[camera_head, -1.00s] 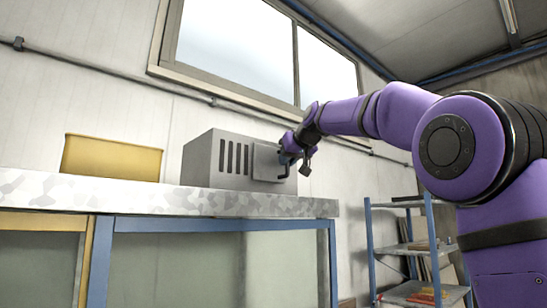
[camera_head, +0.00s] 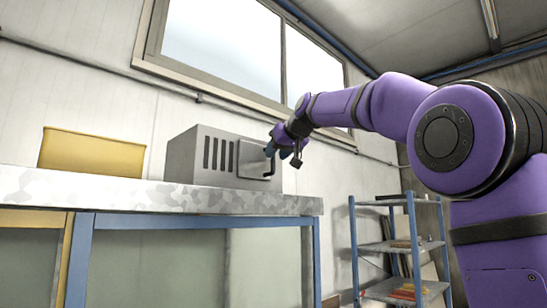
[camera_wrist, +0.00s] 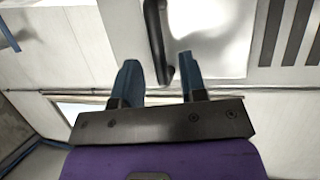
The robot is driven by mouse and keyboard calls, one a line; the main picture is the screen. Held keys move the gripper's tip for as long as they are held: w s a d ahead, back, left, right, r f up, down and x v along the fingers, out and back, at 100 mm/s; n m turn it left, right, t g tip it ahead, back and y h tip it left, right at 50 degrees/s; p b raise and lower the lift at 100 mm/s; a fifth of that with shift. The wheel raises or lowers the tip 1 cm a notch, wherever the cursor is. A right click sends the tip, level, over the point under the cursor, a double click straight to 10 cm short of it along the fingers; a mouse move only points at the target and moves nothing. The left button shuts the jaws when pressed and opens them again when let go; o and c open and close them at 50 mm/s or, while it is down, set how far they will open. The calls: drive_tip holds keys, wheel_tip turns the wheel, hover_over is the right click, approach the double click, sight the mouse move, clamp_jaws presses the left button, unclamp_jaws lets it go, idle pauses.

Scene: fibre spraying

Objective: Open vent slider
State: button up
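The vent is a grey box (camera_head: 192,158) on the bench, with dark upright slots (camera_head: 217,154) in its front. A lighter slider panel (camera_head: 251,160) covers the front to the right of the slots, with a black handle (camera_head: 269,163) at its right edge. In the wrist view the panel (camera_wrist: 212,35) is shiny, and the handle (camera_wrist: 153,32) reaches down toward the gap between my fingers. My gripper (camera_head: 281,150) is at the handle's right side; its blue fingers stand apart in the wrist view (camera_wrist: 163,76). Whether a finger touches the handle is unclear.
The bench (camera_head: 110,192) has a speckled top and blue legs. A yellow bin (camera_head: 90,152) stands left of the vent. A blue-framed shelf (camera_head: 398,250) stands right of the bench. A window (camera_head: 235,50) is above. The bench top between bin and vent is clear.

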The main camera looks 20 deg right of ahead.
drive_tip(key=a+v, duration=0.1)
drive_tip(key=v, duration=0.7)
drive_tip(key=shift+d, duration=0.45)
drive_tip(key=shift+s, duration=0.15)
drive_tip(key=s+a+f+g, duration=0.1)
drive_tip(key=s+f+g, duration=0.1)
drive_tip(key=s+f, duration=0.8)
drive_tip(key=s+a+f+m+g+h, duration=0.1)
drive_tip(key=s+f, duration=0.9)
drive_tip(key=f, duration=1)
drive_tip(key=s+a+f+g, duration=0.3)
drive_tip(key=s+f+g, duration=0.2)
drive_tip(key=s+f, duration=0.6)
wheel_tip(320, 180, down, 4)
drive_tip(key=shift+f+h, duration=0.1)
drive_tip(key=shift+h, duration=0.2)
drive_tip(key=shift+o, duration=0.2)
drive_tip(key=shift+a, duration=0.15)
